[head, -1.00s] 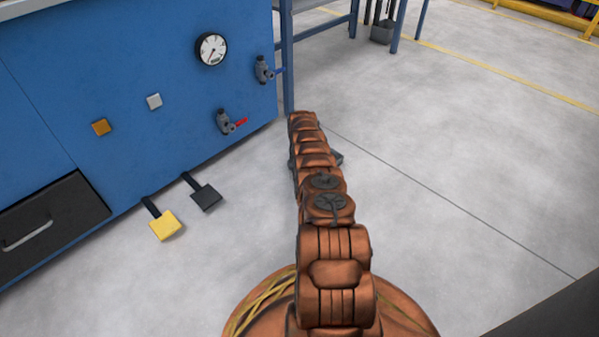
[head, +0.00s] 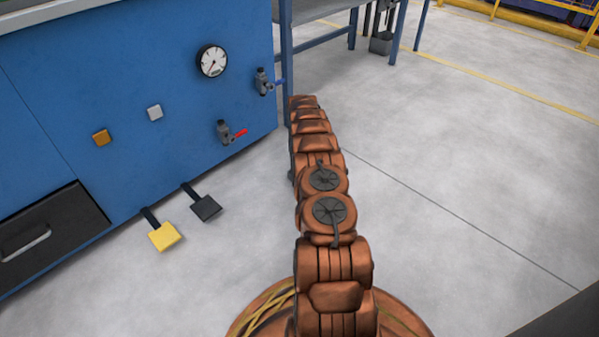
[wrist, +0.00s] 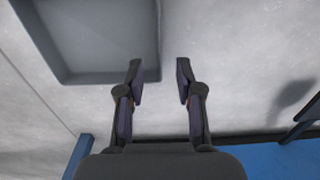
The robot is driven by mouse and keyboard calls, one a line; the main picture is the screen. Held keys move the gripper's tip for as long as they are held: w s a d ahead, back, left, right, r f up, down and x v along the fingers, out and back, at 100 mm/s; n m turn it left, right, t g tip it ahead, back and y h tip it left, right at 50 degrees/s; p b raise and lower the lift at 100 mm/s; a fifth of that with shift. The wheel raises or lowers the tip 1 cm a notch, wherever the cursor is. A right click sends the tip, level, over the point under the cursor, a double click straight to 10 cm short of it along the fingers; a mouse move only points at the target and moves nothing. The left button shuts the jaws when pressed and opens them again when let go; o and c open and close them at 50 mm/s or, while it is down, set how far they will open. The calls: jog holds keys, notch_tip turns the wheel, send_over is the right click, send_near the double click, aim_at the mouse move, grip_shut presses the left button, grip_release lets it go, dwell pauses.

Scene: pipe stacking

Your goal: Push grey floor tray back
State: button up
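The grey floor tray (wrist: 100,35) lies on the floor at the upper left of the wrist view. It looks empty, and only part of it is in frame. My gripper (wrist: 159,70) is open, with nothing between its fingers. Its left fingertip overlaps the tray's near right corner in the picture; I cannot tell whether it touches. The right fingertip is over bare floor. In the head view my arm hides the gripper and the tray.
A blue machine (head: 130,110) with valves and a gauge (head: 212,61) stands left of my arm. A yellow pedal (head: 164,236) and a black pedal (head: 206,208) stick out at its foot. A blue-legged table (head: 330,30) stands beyond. The floor to the right is clear.

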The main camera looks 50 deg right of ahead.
jog(key=shift+r, duration=1.05)
